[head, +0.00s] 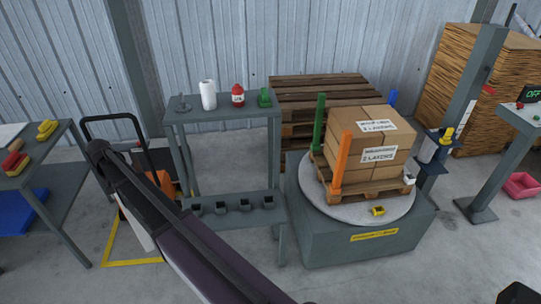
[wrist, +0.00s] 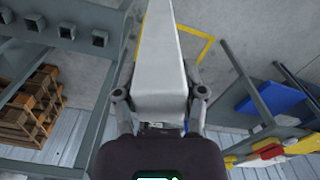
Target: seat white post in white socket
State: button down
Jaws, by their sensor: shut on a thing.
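In the wrist view my gripper (wrist: 160,98) is shut on the white post (wrist: 160,55), with one finger on each side. The post points away from the palm, above the floor. In the head view a white piece, seemingly the post (head: 139,233), shows beside my arm at the left; my fingers are hidden there. The white socket (head: 409,180) sits at the right front corner of the pallet on the round turntable (head: 345,213). It looks empty and is well apart from the post.
Green (head: 318,122), orange (head: 341,160) and blue (head: 391,98) posts stand around the stacked cartons (head: 365,145). A yellow socket (head: 378,210) sits on the turntable. A grey rack (head: 222,115) with empty holders on its lower shelf stands between my arm and the turntable.

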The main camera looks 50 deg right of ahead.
jog(key=shift+w+r, duration=0.1)
jog(key=shift+w, duration=0.25)
jog(key=shift+d, duration=0.15)
